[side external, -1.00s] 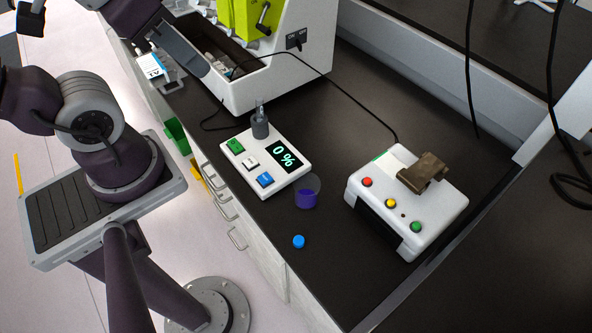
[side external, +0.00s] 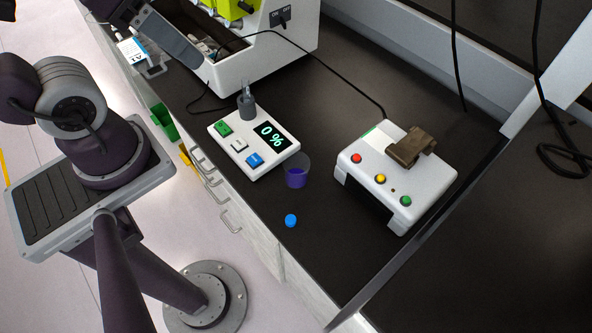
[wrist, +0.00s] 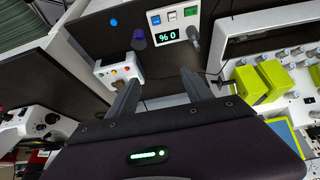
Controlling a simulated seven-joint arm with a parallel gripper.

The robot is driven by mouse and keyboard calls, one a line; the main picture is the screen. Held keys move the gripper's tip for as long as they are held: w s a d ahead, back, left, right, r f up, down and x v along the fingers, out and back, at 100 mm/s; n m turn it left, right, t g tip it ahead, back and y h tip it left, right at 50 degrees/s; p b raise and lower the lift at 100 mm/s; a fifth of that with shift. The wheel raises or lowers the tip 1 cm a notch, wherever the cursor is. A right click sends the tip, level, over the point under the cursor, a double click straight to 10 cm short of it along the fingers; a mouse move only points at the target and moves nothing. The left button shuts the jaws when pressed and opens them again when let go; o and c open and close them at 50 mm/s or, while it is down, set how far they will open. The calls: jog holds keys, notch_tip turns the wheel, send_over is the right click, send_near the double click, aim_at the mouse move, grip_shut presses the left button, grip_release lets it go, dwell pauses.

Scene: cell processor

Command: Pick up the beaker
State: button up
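The beaker (side external: 297,178) is a small clear cup with purple liquid, upright on the black bench, just right of the white control box. In the wrist view the beaker (wrist: 139,39) shows as a purple shape near the top. My gripper (wrist: 162,75) has its two fingers spread apart with nothing between them. The beaker lies beyond the fingertips, apart from them. In the side view only part of my arm's end shows at the top left, and the fingertips are not clear.
The control box (side external: 252,143) has a 0 % display, buttons and a grey holder. A white device (side external: 412,184) with coloured buttons and a brown clamp stands right of the beaker. A blue cap (side external: 291,221) lies in front. A black cable (side external: 345,82) crosses the bench behind.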

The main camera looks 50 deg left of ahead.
jog(key=shift+o, duration=1.2)
